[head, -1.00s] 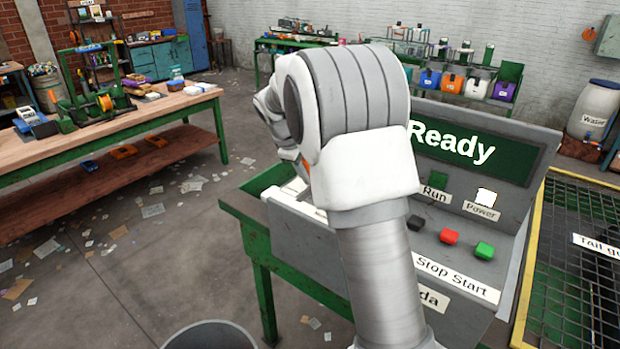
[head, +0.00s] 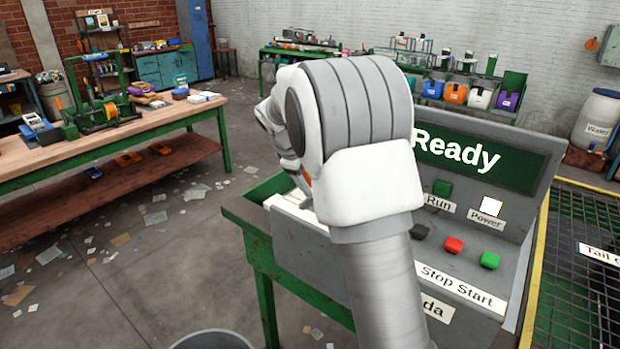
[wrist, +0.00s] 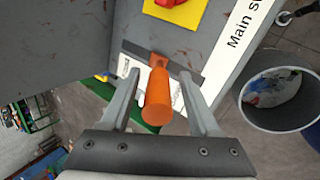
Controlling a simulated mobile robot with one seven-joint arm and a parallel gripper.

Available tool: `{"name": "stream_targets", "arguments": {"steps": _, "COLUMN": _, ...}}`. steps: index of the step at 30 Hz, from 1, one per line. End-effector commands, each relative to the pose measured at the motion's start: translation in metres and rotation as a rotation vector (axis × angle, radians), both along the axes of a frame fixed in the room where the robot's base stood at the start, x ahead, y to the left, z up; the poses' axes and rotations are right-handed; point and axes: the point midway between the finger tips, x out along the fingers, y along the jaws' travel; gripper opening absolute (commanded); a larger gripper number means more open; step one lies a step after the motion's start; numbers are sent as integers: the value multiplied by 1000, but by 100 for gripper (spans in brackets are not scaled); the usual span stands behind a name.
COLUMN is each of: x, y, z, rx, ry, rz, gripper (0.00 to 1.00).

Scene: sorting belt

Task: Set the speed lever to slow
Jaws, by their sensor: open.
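An orange lever handle (wrist: 158,97) stands up from a grey slotted plate in the wrist view. A white label strip (wrist: 128,68) runs beside its slot, but its words are too small or covered to read. My gripper (wrist: 160,78) is open, with one finger on each side of the handle. I cannot tell whether either finger touches it. In the head view my arm's white wrist hides the gripper and most of the lever's area on the grey control console (head: 310,250).
The console has a "Ready" screen (head: 475,155), a black button (head: 421,231), a red button (head: 453,245) and a green button (head: 489,260). A yellow plate with an orange-red switch (wrist: 170,3) lies near the lever. A grey bin (wrist: 285,97) stands beside the console.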

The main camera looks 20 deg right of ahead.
Motion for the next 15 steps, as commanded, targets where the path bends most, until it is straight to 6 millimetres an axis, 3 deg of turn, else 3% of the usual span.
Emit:
{"name": "stream_targets", "arguments": {"steps": 7, "x": -5, "y": 9, "z": 20, "rx": 0, "ry": -3, "rz": 2, "gripper": 62}}
{"name": "stream_targets", "arguments": {"steps": 15, "x": -22, "y": 36, "z": 78, "rx": 1, "ry": -5, "rz": 3, "gripper": 62}}
